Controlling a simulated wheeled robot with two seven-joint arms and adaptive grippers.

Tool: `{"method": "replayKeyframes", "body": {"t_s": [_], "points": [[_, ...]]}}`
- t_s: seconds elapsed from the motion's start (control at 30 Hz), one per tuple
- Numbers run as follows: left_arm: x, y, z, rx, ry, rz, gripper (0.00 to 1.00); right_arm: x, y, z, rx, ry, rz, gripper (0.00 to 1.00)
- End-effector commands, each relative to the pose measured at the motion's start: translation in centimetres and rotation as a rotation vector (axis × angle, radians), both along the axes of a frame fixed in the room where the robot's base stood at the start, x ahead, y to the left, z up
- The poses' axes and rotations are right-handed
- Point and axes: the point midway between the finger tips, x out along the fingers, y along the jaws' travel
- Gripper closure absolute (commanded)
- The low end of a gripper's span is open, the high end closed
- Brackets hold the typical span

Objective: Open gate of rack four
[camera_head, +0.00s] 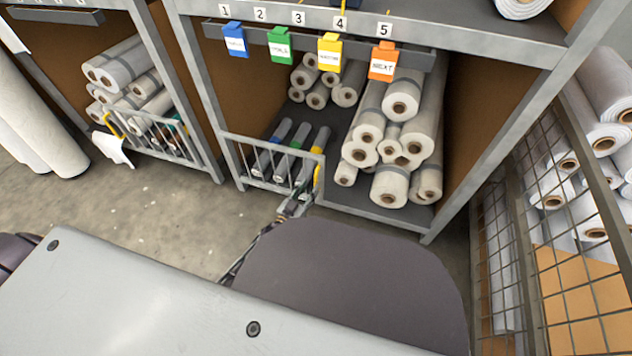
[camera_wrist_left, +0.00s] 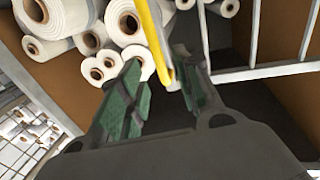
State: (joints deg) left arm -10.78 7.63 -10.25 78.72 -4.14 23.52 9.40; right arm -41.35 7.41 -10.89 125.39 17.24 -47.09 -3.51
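A grey barred gate (camera_head: 262,178) stands across the lower left part of the central rack's opening. A yellow handle (camera_head: 319,172) is at its right end. My left gripper (camera_head: 300,200) is low in front of this end. In the left wrist view my gripper (camera_wrist_left: 160,95) has its green-padded fingers spread apart, with the yellow handle (camera_wrist_left: 155,40) running between their tips. I cannot tell whether either finger touches it. The yellow tag (camera_head: 329,50) under number 4 hangs from the central rack's upper rail. My right gripper is out of view.
White rolls (camera_head: 395,140) fill the right of the central rack; dark rolls with coloured bands (camera_head: 296,148) lie behind the gate. Another gated rack (camera_head: 150,130) is at left. A wire mesh cage (camera_head: 545,230) stands at right. The floor (camera_head: 170,205) in front is clear.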

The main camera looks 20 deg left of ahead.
Motion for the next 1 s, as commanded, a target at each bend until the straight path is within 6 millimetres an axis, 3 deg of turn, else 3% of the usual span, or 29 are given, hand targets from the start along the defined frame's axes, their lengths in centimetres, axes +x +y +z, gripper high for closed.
{"method": "replayKeyframes", "body": {"t_s": [0.5, 1.0], "points": [[4.8, -1.1, -0.1, 0.001, -0.001, 0.0, 0.66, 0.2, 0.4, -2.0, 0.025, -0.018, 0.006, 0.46], [5.5, -1.3, 0.0, 0.001, 0.0, 0.0, 0.66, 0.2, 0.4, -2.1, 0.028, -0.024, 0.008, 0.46]]}}
